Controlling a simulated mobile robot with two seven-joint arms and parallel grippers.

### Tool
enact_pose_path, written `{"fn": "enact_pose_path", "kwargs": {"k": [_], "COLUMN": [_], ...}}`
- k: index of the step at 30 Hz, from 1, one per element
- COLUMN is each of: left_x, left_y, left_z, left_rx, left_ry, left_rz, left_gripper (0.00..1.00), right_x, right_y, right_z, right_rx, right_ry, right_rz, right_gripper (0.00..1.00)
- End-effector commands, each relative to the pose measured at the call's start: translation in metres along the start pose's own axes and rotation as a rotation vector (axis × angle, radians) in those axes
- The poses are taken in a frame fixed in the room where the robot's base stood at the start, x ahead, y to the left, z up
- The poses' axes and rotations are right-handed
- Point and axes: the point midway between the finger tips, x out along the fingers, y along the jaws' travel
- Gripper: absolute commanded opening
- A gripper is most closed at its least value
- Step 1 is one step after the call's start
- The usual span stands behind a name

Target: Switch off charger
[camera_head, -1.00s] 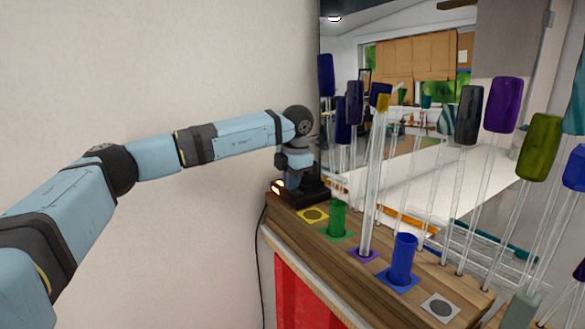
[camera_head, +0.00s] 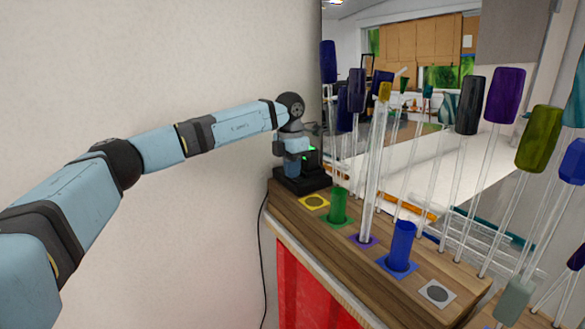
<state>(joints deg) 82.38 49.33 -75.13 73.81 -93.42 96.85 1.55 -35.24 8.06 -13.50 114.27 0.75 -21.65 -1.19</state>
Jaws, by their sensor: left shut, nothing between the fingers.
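The charger (camera_head: 312,181) is a black box at the far left end of the wooden shelf, against the wall. My left arm comes in from the left, and its wrist bends down over the charger. My left gripper (camera_head: 293,175) is shut and empty, low at the charger's left side. Its fingertips are mostly hidden, and I cannot tell whether they touch the charger. A small green light (camera_head: 310,150) shows behind the wrist. No orange glow shows on the charger's left front. The charger's switch cannot be made out. My right gripper is not in view.
The wooden shelf (camera_head: 330,228) holds a green cup (camera_head: 339,206), a blue cup (camera_head: 401,247) and coloured square markers. Clear rods with coloured glass tops (camera_head: 504,95) stand close on the right. A black cable (camera_head: 264,265) hangs down the wall.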

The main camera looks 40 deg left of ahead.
Motion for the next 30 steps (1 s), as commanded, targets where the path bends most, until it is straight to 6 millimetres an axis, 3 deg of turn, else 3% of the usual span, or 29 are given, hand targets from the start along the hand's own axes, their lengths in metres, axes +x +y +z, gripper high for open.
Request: {"fn": "enact_pose_path", "kwargs": {"k": [1,9,20,23,29,30], "left_x": [0.009,0.009,0.007,-0.003,-0.049,-0.05], "left_y": [-0.004,-0.019,-0.02,-0.02,-0.023,-0.022], "left_z": [-0.002,-0.001,-0.001,-0.001,0.0,0.0], "left_rx": [0.005,0.011,0.01,0.01,0.008,0.007], "left_ry": [0.018,0.021,0.019,0.017,0.008,0.006], "left_rz": [-0.004,-0.007,-0.007,-0.006,-0.001,0.0], "left_gripper": [0.0,0.0,0.0,0.0,0.0,0.0], "right_x": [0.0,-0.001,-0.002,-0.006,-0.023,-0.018], "right_y": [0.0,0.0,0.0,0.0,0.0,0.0], "right_z": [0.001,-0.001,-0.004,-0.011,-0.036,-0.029], "right_rx": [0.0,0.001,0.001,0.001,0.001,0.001], "right_ry": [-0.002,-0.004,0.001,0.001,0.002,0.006], "right_rz": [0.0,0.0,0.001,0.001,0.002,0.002], "right_gripper": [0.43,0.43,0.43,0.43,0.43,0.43]}}
